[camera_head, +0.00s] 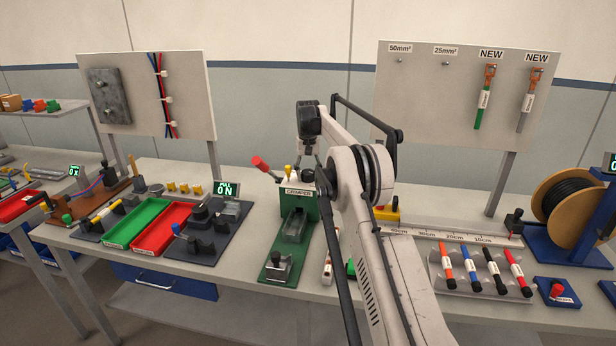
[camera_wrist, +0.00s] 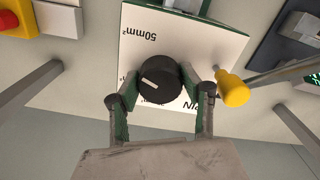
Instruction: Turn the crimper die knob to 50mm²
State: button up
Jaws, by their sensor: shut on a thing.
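The green crimper (camera_head: 297,232) stands on the bench, mostly in front of my arm in the head view. In the wrist view its white dial plate (camera_wrist: 195,45) carries a 50mm² label (camera_wrist: 139,34), upside down, above and left of the black die knob (camera_wrist: 165,77). A short white mark on the knob runs left and slightly up, not straight at that label. Other lettering below the knob is partly hidden. My gripper (camera_wrist: 162,92) is shut on the knob, one finger on each side.
A yellow-ended part (camera_wrist: 233,88) stands close to my right finger in the wrist view. A red-handled lever (camera_head: 260,162) rises at the crimper's left. Green (camera_head: 139,225) and red (camera_head: 160,230) trays lie left; several coloured pens (camera_head: 492,265) lie right.

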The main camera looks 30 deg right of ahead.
aim_at(308, 172)
jog(key=shift+m, duration=0.7)
jog(key=o, duration=1.2)
jog(key=shift+c, duration=0.2)
jog(key=shift+r, duration=3.8)
